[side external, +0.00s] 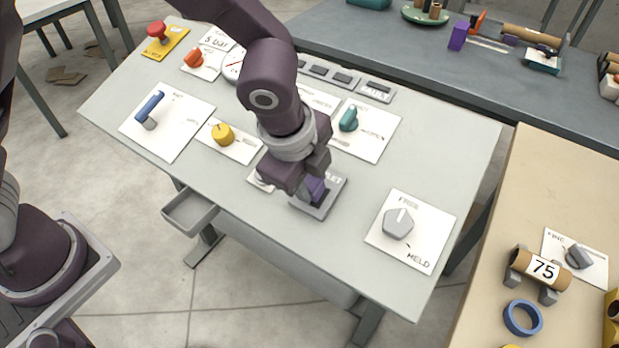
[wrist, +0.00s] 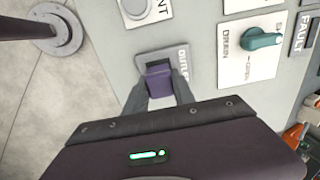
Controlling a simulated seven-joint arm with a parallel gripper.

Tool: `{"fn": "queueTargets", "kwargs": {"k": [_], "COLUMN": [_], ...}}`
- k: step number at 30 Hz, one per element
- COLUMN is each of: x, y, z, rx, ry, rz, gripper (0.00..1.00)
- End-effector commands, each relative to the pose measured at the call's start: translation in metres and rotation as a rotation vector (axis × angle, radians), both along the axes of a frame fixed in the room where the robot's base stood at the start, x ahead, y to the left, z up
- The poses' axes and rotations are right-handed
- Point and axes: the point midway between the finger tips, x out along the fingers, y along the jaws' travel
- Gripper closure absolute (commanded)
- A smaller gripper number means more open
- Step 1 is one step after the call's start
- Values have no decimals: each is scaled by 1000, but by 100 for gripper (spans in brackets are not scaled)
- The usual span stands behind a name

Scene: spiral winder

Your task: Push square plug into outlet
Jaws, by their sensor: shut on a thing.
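The square plug is purple; in the side view the plug (side external: 315,189) stands at the outlet plate, and in the wrist view the plug (wrist: 159,82) sits between my fingers. The outlet (side external: 327,204) is a grey plate with a dark area near the front edge of the tilted panel; its plate with partly covered lettering also shows in the wrist view (wrist: 180,57). My gripper (side external: 303,190) is shut on the plug, right over the outlet; it also shows in the wrist view (wrist: 160,95). How deep the plug sits is hidden by the fingers.
On the panel (side external: 350,255), a grey knob (side external: 398,222) is to the right of the outlet. A teal knob (side external: 348,118) is behind it and a yellow knob (side external: 222,134) to the left. A blue lever (side external: 150,105) stands farther left. A small open tray (side external: 190,212) hangs at the front edge.

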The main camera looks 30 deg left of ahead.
Motion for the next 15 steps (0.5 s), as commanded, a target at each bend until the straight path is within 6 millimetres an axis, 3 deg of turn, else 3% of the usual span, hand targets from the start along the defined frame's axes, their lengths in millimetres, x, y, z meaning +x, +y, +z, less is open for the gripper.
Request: {"fn": "queueTargets", "kwargs": {"k": [15], "x": [2], "y": [0], "z": [-4], "rx": [0], "ry": [0], "rz": [0], "gripper": [100]}}
